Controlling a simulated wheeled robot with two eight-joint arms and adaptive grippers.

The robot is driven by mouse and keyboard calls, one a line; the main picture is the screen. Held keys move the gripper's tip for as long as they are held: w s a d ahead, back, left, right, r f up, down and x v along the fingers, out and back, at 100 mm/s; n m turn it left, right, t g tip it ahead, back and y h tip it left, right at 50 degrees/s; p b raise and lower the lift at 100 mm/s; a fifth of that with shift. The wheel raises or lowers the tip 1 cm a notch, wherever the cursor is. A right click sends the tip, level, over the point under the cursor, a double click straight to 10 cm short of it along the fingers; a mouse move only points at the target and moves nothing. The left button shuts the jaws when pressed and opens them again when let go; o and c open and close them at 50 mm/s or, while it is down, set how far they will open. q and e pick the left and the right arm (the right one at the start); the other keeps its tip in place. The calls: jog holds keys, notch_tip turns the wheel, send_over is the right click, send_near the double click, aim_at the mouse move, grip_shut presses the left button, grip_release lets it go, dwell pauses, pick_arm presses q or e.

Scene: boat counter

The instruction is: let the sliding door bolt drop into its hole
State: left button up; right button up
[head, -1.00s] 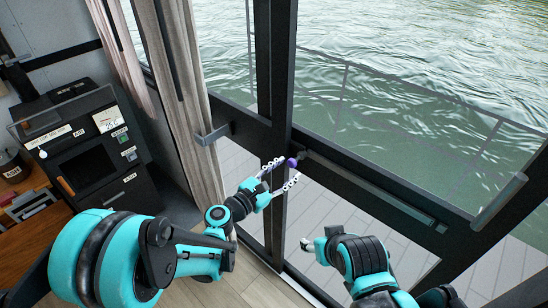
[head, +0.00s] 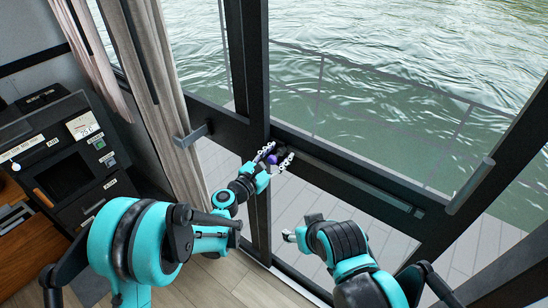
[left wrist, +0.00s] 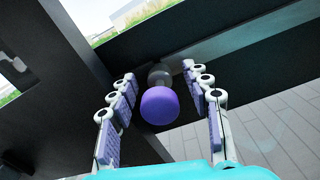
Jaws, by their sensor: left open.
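The bolt's round purple knob (head: 272,158) sits on the dark middle rail of the glass door, beside the upright post. The left wrist view shows the knob (left wrist: 160,105) close up, on a short dark stem. My left gripper (head: 280,153) is open, with its white chain-like fingers on either side of the knob. In the left wrist view the fingers of the left gripper (left wrist: 160,80) stand apart with gaps to the knob. The bolt's hole is not visible. My right gripper (head: 290,236) is lower in the head view, away from the bolt, and its jaws are unclear.
A dark bar (head: 350,178) runs along the door rail. A door handle (head: 470,187) is to the right. A bracket (head: 192,135) sticks out by the curtain (head: 165,90). A dark payment machine (head: 65,175) stands at the left. Water lies beyond the glass.

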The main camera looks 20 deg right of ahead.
pick_arm(q)
jog(key=c, duration=1.1)
jog(key=shift+w+d+r, duration=0.15)
jog(key=shift+w+d, duration=0.15)
jog(key=o, duration=1.1)
jog(key=shift+w, duration=0.1)
jog(key=shift+d, duration=0.25)
